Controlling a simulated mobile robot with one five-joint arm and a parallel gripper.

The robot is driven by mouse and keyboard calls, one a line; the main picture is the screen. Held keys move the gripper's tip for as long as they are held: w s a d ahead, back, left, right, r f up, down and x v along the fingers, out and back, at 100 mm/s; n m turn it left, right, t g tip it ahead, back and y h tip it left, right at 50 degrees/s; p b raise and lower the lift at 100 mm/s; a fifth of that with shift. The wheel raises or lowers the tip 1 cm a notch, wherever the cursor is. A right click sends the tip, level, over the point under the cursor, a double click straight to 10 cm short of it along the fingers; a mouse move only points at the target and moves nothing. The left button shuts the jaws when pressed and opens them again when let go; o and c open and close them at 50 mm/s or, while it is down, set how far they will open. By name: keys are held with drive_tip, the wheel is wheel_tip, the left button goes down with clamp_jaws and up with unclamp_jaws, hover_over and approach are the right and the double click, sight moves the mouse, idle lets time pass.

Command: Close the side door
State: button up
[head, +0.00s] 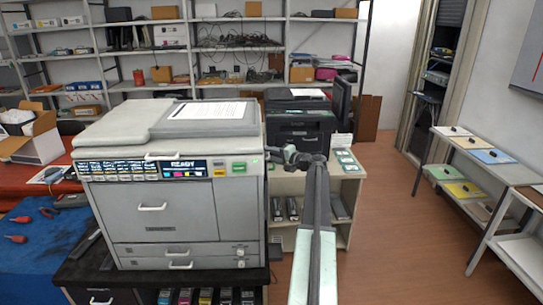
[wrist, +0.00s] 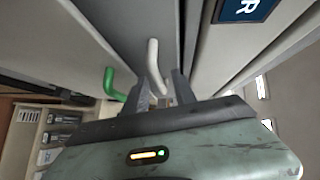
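The large grey copier (head: 170,190) stands at left centre in the head view, its front drawers looking shut. Its right side is almost edge-on there, so I cannot tell how far the side door stands open. My gripper (head: 276,153) is at the copier's upper right edge. In the wrist view my gripper (wrist: 158,90) has its two dark fingers apart. A white handle (wrist: 153,62) on a grey panel reaches down between or just beyond the fingertips; contact is unclear. A green handle (wrist: 110,82) sits left of the fingers, apart from them.
A black printer (head: 300,125) stands on a low cabinet (head: 345,205) right of the copier, close to my arm. Shelves (head: 190,50) line the back wall. A side table (head: 480,165) with trays stands at right. The brown floor (head: 400,240) between is clear.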

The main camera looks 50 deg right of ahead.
drive_tip(key=s+r+p, duration=0.1)
drive_tip(key=s, duration=0.6)
drive_tip(key=shift+s, duration=0.3)
